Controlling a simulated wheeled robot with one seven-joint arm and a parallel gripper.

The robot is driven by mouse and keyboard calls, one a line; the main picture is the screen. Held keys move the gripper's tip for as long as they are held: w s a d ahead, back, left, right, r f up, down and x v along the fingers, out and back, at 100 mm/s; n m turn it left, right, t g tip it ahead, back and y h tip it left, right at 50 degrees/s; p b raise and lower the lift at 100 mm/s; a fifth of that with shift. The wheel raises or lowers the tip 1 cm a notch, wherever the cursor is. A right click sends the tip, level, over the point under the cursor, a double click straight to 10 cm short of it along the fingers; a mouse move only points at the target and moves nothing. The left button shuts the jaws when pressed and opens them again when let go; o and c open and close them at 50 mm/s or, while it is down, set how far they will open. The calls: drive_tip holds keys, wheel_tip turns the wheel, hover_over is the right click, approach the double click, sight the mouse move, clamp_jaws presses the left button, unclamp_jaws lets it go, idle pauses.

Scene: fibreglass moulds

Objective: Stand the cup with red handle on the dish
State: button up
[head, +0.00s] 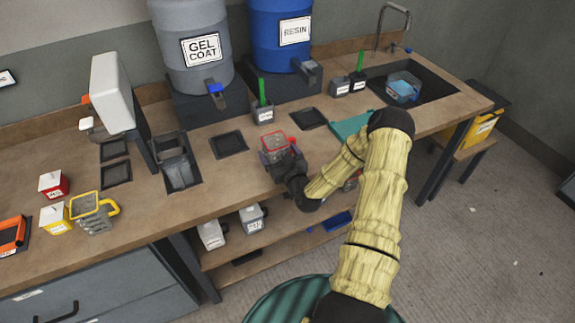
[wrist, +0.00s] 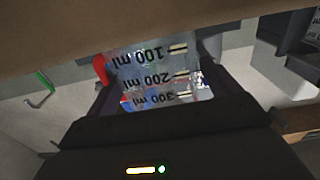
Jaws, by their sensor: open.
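The clear measuring cup with a red rim and handle (head: 273,146) is upright at the front of the worktop. In the wrist view the cup (wrist: 155,72) shows upside down with its millilitre marks, and its red handle (wrist: 101,70) is at the left. My gripper (head: 284,160) is open, with a finger on each side of the cup; it also shows in the wrist view (wrist: 157,80). I cannot tell whether the fingers touch it. A flat black square dish (head: 229,145) lies left of the cup, and another black dish (head: 308,118) lies right and behind it.
A grey gel coat drum (head: 190,75) and a blue resin drum (head: 270,35) stand behind, with taps overhanging the worktop. A cup with a yellow handle (head: 93,212) stands at the left. A green mat (head: 352,127) lies right. A small pot (head: 263,114) stands behind the cup.

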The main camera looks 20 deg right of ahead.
drive_tip(key=s+b, duration=0.2)
drive_tip(key=s, duration=1)
drive_tip(key=shift+d+b, duration=0.15)
drive_tip(key=shift+b, duration=0.25)
drive_tip(key=shift+w, duration=0.1)
